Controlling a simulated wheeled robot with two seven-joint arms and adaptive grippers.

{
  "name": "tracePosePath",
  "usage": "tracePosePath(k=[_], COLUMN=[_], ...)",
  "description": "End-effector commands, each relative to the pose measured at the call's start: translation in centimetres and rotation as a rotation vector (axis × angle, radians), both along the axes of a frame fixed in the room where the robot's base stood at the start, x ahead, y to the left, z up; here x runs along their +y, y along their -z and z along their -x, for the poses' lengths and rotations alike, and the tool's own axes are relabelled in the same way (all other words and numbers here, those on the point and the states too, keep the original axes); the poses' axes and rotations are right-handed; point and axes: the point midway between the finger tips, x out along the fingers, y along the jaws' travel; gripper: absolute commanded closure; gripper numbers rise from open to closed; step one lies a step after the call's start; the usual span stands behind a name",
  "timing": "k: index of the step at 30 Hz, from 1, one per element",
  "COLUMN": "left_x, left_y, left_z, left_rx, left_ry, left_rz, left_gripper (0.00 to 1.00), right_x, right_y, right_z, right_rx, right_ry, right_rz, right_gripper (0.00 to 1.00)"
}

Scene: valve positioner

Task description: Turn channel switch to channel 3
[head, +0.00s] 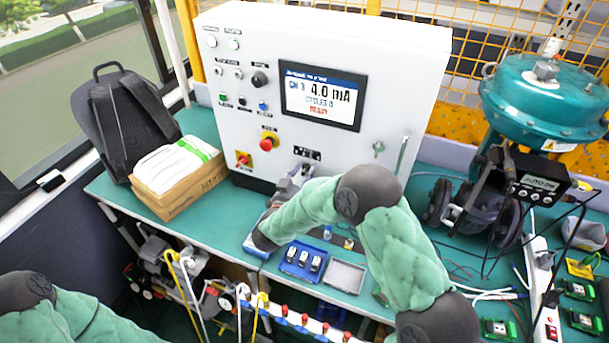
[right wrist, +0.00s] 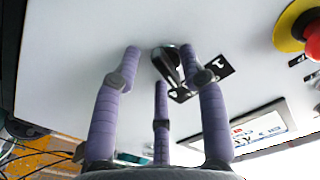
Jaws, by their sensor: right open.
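The white control box (head: 225,120) stands on the teal bench. Its screen (head: 320,95) seems to read "CH 3" and 4.0 mA. A small black label plate (head: 307,153) sits low on its face and also shows in the right wrist view (right wrist: 215,78). A dark switch knob (right wrist: 168,64) stands beside that plate, its pointer towards the plate's marks. My right gripper (head: 296,176) is at the panel just below the plate. In the wrist view its open purple fingers (right wrist: 160,70) surround the knob without visibly gripping it. My left gripper is out of view.
A red button on yellow (head: 267,143) is left of my right gripper. Below my right arm are a blue tray (head: 303,262) and a grey tray (head: 344,275). A cardboard box (head: 178,196) and backpack (head: 122,115) stand left, a teal valve actuator (head: 535,100) right.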

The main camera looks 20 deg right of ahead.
Motion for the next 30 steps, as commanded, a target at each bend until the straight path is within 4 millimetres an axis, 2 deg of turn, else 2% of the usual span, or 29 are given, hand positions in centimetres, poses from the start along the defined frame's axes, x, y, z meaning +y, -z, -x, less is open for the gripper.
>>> tracePosePath(k=[5, 15, 21, 30], left_x=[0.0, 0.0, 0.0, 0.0], left_y=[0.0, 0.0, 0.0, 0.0], left_z=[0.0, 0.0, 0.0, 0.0], left_rx=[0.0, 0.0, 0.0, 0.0], left_ry=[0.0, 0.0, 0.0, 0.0], left_rz=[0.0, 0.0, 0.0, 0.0], left_gripper=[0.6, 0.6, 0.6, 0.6], right_x=[1.0, 5.8, 7.9, 8.8], right_y=[-0.1, 0.0, 0.0, 0.0], right_z=[0.7, 5.0, 7.1, 8.1], right_rx=[-0.003, 0.0, 0.0, 0.002], right_ry=[-0.003, -0.005, -0.001, 0.003], right_rz=[0.0, 0.0, -0.001, -0.001], right_gripper=[0.57, 0.57, 0.57, 0.57])
